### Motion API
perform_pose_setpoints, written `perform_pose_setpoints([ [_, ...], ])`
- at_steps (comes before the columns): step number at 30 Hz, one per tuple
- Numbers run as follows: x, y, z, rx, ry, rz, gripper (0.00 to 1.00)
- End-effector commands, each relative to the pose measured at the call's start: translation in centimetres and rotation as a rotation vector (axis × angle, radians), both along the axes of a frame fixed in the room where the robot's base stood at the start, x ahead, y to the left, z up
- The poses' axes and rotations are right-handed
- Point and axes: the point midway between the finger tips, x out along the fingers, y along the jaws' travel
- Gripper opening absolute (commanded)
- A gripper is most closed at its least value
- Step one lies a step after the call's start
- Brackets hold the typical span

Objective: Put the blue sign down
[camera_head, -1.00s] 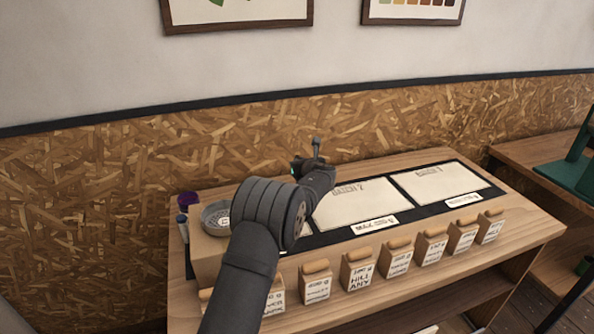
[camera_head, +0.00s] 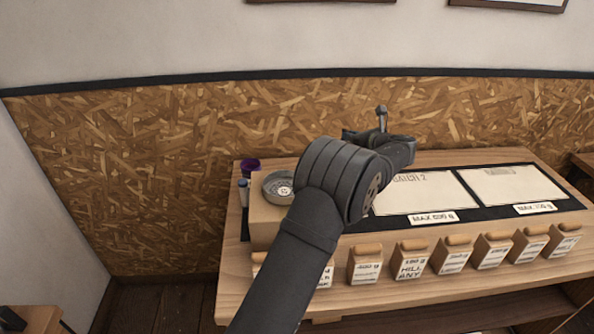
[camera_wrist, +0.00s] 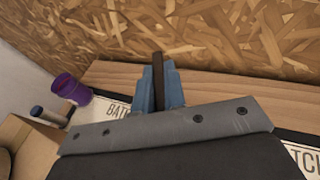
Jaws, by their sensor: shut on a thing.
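My gripper (camera_head: 380,136) is out over the back of the wooden bench (camera_head: 236,306), behind the batch cards, and a thin upright grey piece stands up at its end. In the wrist view my gripper (camera_wrist: 159,100) is shut, with blue surfaces on both sides of a dark upright strip.
Pale batch cards (camera_head: 420,194) lie on a black mat (camera_head: 474,210). A round metal dish (camera_head: 279,187), a purple cup (camera_head: 249,166) and a blue-capped marker (camera_head: 243,190) are at the left. The patterned board wall is close behind.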

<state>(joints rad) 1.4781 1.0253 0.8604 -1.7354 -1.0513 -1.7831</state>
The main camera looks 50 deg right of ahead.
Motion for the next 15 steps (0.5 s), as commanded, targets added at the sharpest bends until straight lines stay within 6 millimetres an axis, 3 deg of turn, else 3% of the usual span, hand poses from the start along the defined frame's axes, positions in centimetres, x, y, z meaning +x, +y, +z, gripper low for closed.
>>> perform_pose_setpoints([
  [3, 3.6, 2.9, 0.0, 0.001, 0.001, 0.165, 0.0],
  [6, 5.5, 4.9, 0.0, 0.003, 0.004, 0.271, 0.0],
  [11, 7.2, 6.7, -0.2, 0.007, 0.005, 0.359, 0.0],
  [15, 9.5, 7.1, -1.5, 0.011, 0.005, 0.374, 0.0],
])
